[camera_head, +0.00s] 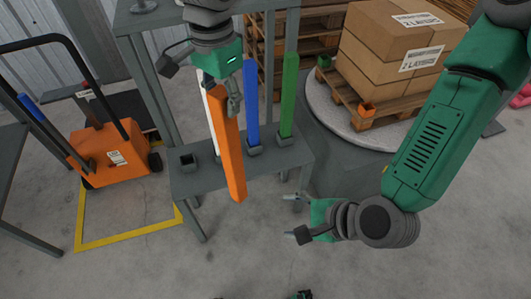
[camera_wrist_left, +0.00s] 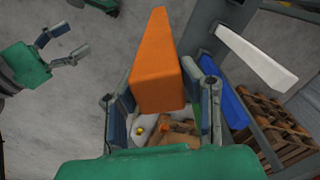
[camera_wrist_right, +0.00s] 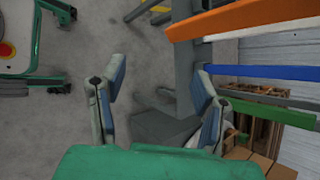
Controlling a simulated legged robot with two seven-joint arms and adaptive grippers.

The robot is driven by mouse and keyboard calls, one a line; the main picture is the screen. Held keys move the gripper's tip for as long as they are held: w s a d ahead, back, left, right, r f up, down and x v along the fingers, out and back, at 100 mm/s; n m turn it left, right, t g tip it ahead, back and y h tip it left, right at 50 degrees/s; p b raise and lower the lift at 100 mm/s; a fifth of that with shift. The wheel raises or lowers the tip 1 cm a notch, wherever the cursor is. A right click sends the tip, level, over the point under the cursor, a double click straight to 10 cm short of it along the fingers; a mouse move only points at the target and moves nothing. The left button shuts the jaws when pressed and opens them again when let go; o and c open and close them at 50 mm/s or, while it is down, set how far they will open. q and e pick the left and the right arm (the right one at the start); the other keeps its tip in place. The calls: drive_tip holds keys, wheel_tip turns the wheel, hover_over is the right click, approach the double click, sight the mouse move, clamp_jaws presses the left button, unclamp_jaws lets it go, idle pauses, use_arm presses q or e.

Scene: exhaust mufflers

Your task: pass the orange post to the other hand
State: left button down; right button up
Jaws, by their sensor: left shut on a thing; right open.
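The orange post (camera_head: 229,150) hangs nearly upright, slightly tilted, in front of the grey rack. My left gripper (camera_head: 234,105) is shut on it near its upper part. In the left wrist view the orange post (camera_wrist_left: 158,75) sits between the left fingers. My right gripper (camera_head: 292,216) is open and empty, to the lower right of the post and apart from it. In the right wrist view its open fingers (camera_wrist_right: 155,100) hold nothing, and the orange post (camera_wrist_right: 235,18) crosses the upper right.
The grey rack (camera_head: 225,178) holds a white post (camera_head: 211,118), a blue post (camera_head: 252,105) and a green post (camera_head: 289,95); its left socket is empty. An orange pallet jack (camera_head: 110,158) stands left. Boxes (camera_head: 385,50) on a pallet stand on a round platform at right.

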sight(233, 146)
drive_tip(key=w+a+r+m+t+y, duration=0.4)
drive_tip(key=w+r+m, duration=0.3)
drive_tip(key=r+m, duration=0.35)
drive_tip(key=shift+n+h, duration=0.35)
drive_tip(key=shift+h, duration=0.35)
drive_tip(key=x, duration=0.8)
drive_tip(key=r+x, duration=0.1)
drive_tip(key=x, duration=0.3)
drive_tip(key=shift+w+a, duration=0.15)
drive_tip(key=shift+a, duration=0.45)
drive_tip(key=c, duration=1.3)
use_arm(q)
drive_tip(key=c, duration=1)
unclamp_jaws()
drive_tip(key=shift+r, duration=0.1)
